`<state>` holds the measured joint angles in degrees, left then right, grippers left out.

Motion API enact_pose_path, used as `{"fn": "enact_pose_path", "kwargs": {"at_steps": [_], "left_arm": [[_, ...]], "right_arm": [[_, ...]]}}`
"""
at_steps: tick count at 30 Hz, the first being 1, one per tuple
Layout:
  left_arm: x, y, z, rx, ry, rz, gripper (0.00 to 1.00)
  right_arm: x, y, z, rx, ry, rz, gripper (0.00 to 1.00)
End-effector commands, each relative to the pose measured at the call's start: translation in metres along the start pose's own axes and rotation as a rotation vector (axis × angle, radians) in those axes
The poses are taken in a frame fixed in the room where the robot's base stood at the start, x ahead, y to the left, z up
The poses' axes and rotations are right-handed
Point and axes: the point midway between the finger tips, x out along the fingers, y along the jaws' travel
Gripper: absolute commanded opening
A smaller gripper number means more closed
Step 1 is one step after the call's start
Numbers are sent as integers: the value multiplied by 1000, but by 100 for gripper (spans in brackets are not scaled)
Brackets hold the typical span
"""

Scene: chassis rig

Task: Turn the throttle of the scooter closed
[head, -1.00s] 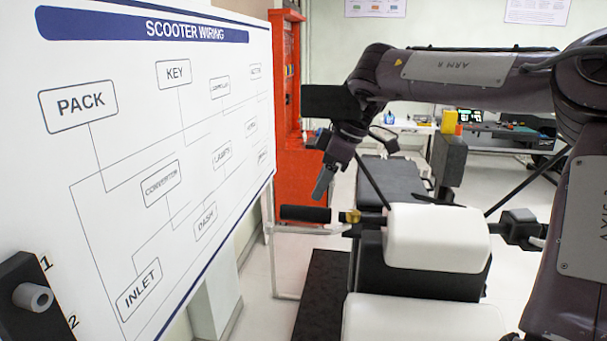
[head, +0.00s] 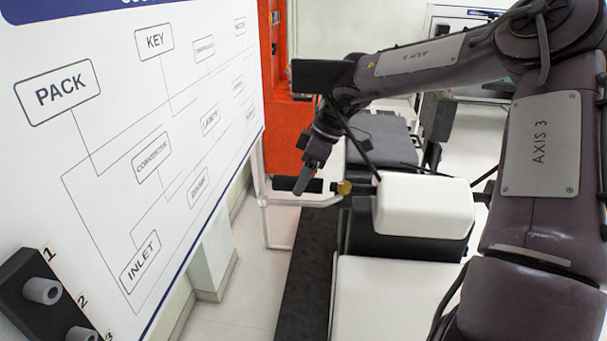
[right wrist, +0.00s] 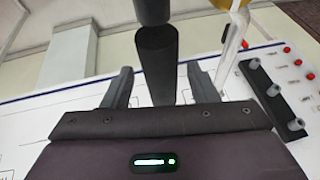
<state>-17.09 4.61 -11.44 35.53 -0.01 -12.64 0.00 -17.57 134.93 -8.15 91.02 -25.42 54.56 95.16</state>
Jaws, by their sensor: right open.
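The scooter's handlebar has a black grip (head: 283,184) at its left end, which I take for the throttle, with a brass-coloured piece (head: 344,187) just inboard. My right gripper (head: 303,183) reaches down at this grip, and its fingers cover part of it. In the right wrist view the black grip (right wrist: 157,60) runs between the two fingers of my open right gripper (right wrist: 158,78), with a gap on each side. A seam divides the grip there. Its lower end is hidden behind the gripper body. My left gripper is not in view.
A large white wiring board (head: 130,150) stands close on the left, with a black peg strip (head: 40,285) at its lower corner. A white scooter cover (head: 425,207) sits right of the grip. An orange cabinet (head: 283,130) stands behind. My right arm crosses above the scooter.

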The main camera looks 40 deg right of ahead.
Motion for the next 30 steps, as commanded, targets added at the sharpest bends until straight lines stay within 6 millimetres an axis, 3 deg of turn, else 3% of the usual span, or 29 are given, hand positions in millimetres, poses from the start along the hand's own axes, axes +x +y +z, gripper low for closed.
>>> {"fn": "enact_pose_path", "kwargs": {"at_steps": [4, 15, 20, 30], "left_arm": [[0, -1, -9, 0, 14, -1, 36], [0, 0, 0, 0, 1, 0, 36], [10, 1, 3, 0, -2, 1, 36], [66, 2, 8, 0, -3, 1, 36]], "right_arm": [[0, 0, 0, 0, 0, 0, 53], [0, 0, 0, 0, 0, 1, 9], [2, 0, 0, -15, 5, 36, 9], [8, -6, 2, -132, 7, 311, 9]]}}
